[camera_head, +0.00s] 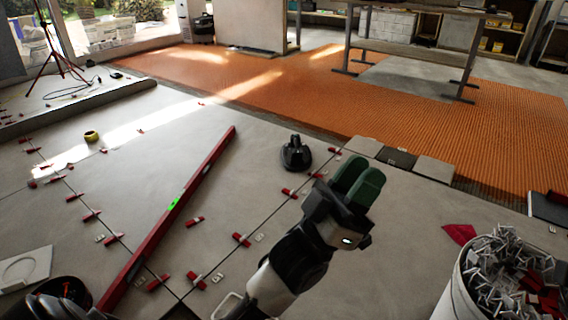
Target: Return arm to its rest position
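My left gripper (360,178), with two green finger pads, is raised above the grey tiles near the middle of the view. Its pads lie close against each other and nothing shows between them. My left arm (290,265) comes up from the bottom edge, bent, with white and black links. My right gripper is not in view.
A red spirit level (170,215) lies across the tiles (130,180), among several red wedges and clips. A black suction cup (296,154) stands behind my gripper. A white bucket (452,296) full of clips is at the lower right. Orange matting (250,90) lies beyond.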

